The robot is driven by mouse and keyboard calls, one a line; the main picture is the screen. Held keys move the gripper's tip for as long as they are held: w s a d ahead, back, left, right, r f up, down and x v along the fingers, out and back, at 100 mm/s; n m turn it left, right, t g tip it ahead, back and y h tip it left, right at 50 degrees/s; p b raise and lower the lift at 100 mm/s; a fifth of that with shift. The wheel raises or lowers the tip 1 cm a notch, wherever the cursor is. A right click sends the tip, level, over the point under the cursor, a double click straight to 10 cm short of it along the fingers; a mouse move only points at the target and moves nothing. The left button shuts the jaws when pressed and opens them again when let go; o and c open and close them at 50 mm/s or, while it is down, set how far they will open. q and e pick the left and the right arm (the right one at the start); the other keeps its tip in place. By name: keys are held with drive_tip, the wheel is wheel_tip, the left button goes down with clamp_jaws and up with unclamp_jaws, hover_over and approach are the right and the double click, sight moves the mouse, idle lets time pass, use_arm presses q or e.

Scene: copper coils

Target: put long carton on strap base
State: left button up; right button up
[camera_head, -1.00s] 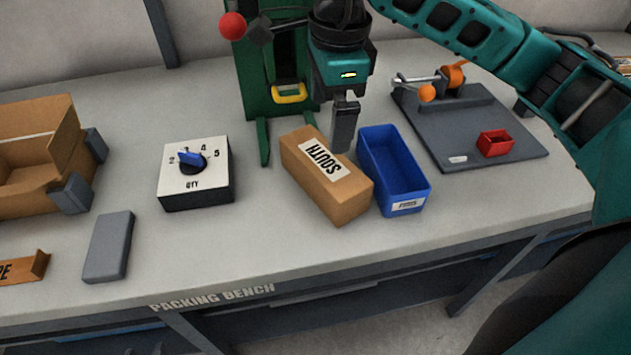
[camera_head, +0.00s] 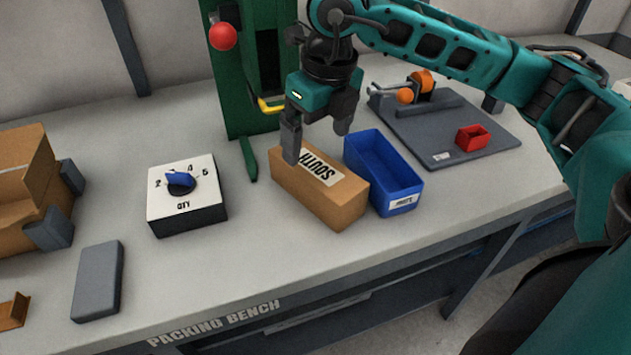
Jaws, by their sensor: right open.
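The long carton (camera_head: 338,207) is a brown box with a white SOUTH label, lying on the bench just left of a blue bin. My right gripper (camera_head: 317,140) is open above the carton's far end, its fingers spread apart. The left finger overlaps the carton's far left corner in the picture; I cannot tell whether it touches. The other finger is behind the label end, near the bin. The strap base appears to be the dark grey plate (camera_head: 452,138) at the back right, with an orange-knobbed clamp (camera_head: 420,88) on it. My left gripper is not in view.
The blue bin (camera_head: 384,172) stands close beside the carton. A small red box (camera_head: 473,137) sits on the plate. A green stand (camera_head: 232,85) rises behind the gripper. The front bench centre is clear.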

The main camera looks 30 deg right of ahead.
sight(316, 165)
drive_tip(key=f, duration=0.7)
drive_tip(key=shift+w+f, duration=0.15)
drive_tip(key=shift+w, duration=0.2)
drive_tip(key=shift+c, duration=0.3)
drive_tip(key=c, duration=1.3)
drive_tip(key=shift+r, duration=0.2)
